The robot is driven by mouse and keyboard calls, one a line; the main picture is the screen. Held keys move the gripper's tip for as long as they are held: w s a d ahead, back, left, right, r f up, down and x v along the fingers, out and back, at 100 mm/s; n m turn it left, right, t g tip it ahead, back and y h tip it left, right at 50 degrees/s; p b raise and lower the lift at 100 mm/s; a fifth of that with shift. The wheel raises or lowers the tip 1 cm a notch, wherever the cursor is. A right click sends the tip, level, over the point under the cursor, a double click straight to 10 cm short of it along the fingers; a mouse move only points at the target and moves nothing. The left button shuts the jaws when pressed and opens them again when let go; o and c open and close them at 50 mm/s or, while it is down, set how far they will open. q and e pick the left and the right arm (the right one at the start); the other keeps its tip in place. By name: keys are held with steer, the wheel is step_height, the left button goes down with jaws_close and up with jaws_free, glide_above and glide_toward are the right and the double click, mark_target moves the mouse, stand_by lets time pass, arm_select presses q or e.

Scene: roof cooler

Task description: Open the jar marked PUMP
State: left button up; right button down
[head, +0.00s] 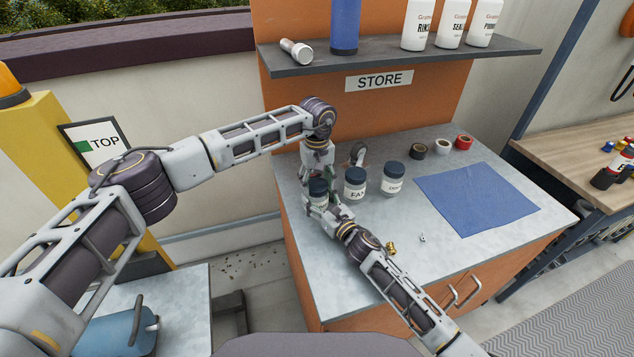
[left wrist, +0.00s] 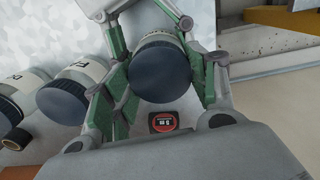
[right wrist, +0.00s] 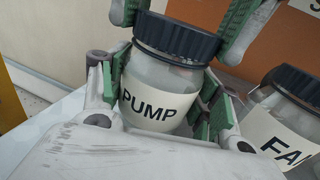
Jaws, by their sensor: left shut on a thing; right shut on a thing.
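The jar marked PUMP (right wrist: 155,105) stands on the counter at the left end of a row of jars. It is clear glass with a white label and a dark ribbed lid (left wrist: 162,72), which sits on its mouth. My right gripper (right wrist: 165,100) is shut on the jar's body, one finger on each side of the label. My left gripper (left wrist: 165,75) comes from above and is shut on the lid, its green-padded fingers on opposite sides. In the head view the two grippers (head: 318,178) largely hide the jar.
The jar marked FAN (head: 355,184) stands close on the right, with a third jar (head: 393,180) beyond it. Tape rolls (head: 441,145) lie behind, a blue mat (head: 476,198) to the right. Small brass parts (head: 391,247) lie near the front. A shelf (head: 400,57) hangs above.

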arm_select(q)
steer(key=n, duration=2.9)
steer(key=shift+r+n, duration=0.1)
steer(key=shift+n, duration=0.3)
steer(key=n, duration=1.4)
steer(key=shift+n, duration=0.3)
steer(key=shift+w, duration=0.1)
